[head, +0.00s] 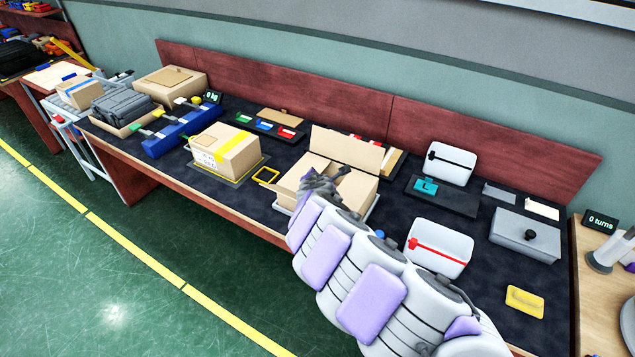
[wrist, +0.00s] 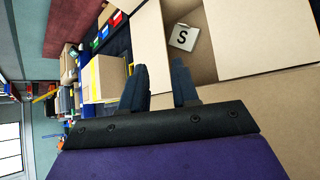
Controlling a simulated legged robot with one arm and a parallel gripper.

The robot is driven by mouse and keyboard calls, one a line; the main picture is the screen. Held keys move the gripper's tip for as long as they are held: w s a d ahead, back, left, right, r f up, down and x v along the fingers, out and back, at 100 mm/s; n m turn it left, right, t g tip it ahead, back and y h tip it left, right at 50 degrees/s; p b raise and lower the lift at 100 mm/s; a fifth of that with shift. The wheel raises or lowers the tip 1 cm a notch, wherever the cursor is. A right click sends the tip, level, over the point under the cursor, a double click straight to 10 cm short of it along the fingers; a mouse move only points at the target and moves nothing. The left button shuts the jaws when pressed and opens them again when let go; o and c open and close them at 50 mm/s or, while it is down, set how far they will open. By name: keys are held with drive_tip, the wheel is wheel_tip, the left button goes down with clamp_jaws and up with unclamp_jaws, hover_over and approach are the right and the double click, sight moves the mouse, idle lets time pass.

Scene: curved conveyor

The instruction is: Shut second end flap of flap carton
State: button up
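The flap carton (head: 358,190) is a brown box on the dark bench mat, in the middle of the head view. One long flap (head: 347,149) stands up along its back side. The wrist view shows the carton from close by, with a tan panel (wrist: 138,38) left of the opening and another panel (wrist: 262,36) right of it. A white block marked "S" (wrist: 184,38) lies inside the opening. My gripper (wrist: 160,84) is at the carton with its fingers apart and nothing visible between them. In the head view my arm hides the carton's near part.
A taped carton (head: 226,150) stands left of the flap carton, with a yellow frame (head: 266,175) between them. A white bin with a red bar (head: 437,248) is to the right. Red, green and blue items (head: 265,128) lie behind. A grey lidded box (head: 525,235) stands further right.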

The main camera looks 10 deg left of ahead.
drive_tip(key=shift+v, duration=1.1)
